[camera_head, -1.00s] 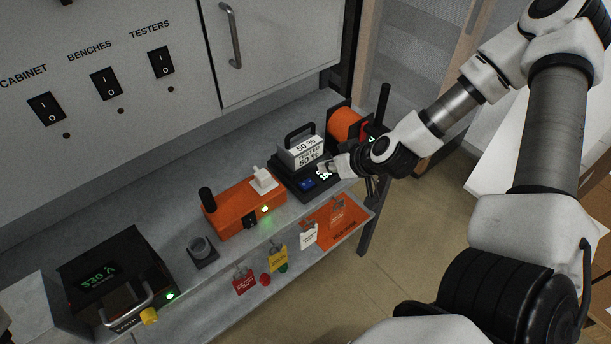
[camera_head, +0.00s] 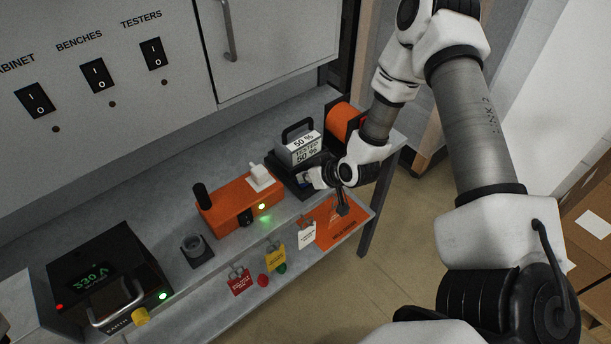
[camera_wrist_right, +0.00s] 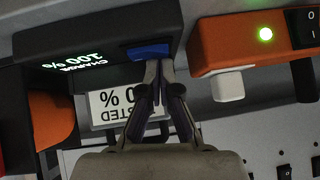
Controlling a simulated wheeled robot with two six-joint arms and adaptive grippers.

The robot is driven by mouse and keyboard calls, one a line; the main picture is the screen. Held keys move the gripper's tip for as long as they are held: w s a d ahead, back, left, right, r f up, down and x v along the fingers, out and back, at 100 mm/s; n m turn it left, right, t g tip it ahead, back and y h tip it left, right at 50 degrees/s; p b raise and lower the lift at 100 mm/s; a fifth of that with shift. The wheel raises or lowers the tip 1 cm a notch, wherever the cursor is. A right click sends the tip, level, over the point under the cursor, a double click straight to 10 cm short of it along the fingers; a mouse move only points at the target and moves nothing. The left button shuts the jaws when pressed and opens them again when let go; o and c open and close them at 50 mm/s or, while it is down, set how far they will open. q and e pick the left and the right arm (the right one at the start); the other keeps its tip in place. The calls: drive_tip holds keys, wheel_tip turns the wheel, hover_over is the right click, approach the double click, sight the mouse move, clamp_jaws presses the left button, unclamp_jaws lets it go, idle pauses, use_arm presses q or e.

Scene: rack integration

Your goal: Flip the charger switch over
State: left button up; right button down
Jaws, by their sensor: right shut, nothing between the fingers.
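The charger (camera_head: 282,181) is a black unit on the bench, with a labelled battery pack (camera_head: 303,150) standing on it. In the right wrist view the charger (camera_wrist_right: 100,18) appears upside down, with a lit green and white display and a blue rocker switch (camera_wrist_right: 149,51) on its front. My right gripper (camera_head: 314,177) is at the front of the charger and hides much of it in the head view. In the wrist view its fingers (camera_wrist_right: 157,63) are closed together and empty, with the tips at the blue switch's edge. Whether they touch it I cannot tell. My left gripper is out of view.
An orange box (camera_head: 228,212) with a white plug, black knob and lit green lamp stands left of the charger. Further left are a small black holder (camera_head: 196,250) and a black meter (camera_head: 100,262). Tags (camera_head: 275,258) hang from the shelf edge. An orange spool (camera_head: 343,121) stands behind.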

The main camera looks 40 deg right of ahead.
drive_tip(key=shift+a, duration=0.1)
drive_tip(key=shift+s+f+h, duration=0.1)
drive_tip(key=shift+f+h, duration=0.15)
drive_tip(key=shift+h, duration=0.05)
drive_tip(key=shift+r, duration=0.1)
drive_tip(key=shift+d+r+p, duration=0.1)
drive_tip(key=shift+d+p, duration=0.25)
drive_tip(key=shift+d, duration=0.5)
